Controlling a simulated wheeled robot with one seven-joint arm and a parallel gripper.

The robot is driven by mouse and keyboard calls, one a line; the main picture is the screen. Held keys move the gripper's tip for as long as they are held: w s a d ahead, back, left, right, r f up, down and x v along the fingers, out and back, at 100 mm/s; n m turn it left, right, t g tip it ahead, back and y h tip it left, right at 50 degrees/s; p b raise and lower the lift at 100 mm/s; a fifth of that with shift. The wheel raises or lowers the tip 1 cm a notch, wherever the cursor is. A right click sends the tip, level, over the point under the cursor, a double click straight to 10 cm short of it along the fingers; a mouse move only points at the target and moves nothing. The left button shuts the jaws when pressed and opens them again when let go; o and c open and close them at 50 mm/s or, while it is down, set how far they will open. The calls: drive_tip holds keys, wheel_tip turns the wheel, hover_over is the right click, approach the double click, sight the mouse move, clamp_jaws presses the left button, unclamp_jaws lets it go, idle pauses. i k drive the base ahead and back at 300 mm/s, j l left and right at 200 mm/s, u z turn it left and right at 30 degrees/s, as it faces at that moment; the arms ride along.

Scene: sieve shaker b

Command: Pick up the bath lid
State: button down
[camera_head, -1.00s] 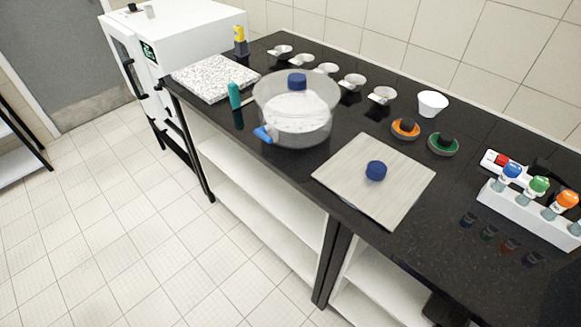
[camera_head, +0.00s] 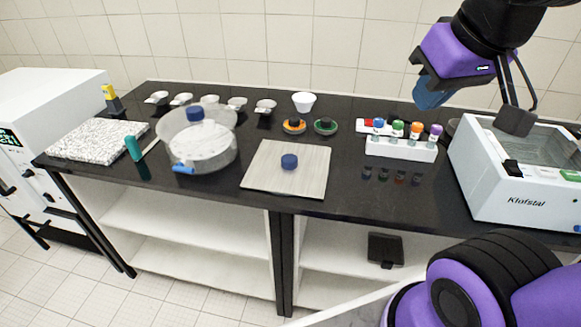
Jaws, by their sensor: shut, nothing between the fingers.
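A flat, pale square plate with a round blue knob, which I take for the bath lid (camera_head: 262,178), lies on the dark bench top near its front edge. It is in full view and nothing touches it. The white bath-like machine marked Klofstal (camera_head: 515,202) stands at the right end of the bench, with a see-through top. My gripper (camera_head: 515,122) is at the upper right, in front of the machine's back left part and far to the right of the plate. Its fingers look shut and empty.
Left of the plate stands a clear round vessel (camera_head: 203,160) with a blue knob and blue side handle. A white rack (camera_head: 400,149) with colour-capped bottles stands between plate and machine. Small bowls and orange and green dishes line the back. A speckled slab (camera_head: 97,141) lies far left.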

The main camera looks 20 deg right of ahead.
sight(281, 167)
drive_tip(key=z, duration=1.75)
drive_tip(key=j+u, duration=0.2)
drive_tip(key=u, duration=0.2)
drive_tip(key=j+u, duration=0.2)
drive_tip(key=u, duration=0.15)
drive_tip(key=i+j+u, duration=0.15)
drive_tip(key=u, duration=0.25)
drive_tip(key=i+j+u, duration=0.1)
drive_tip(key=u, duration=0.25)
drive_tip(key=j, duration=0.1)
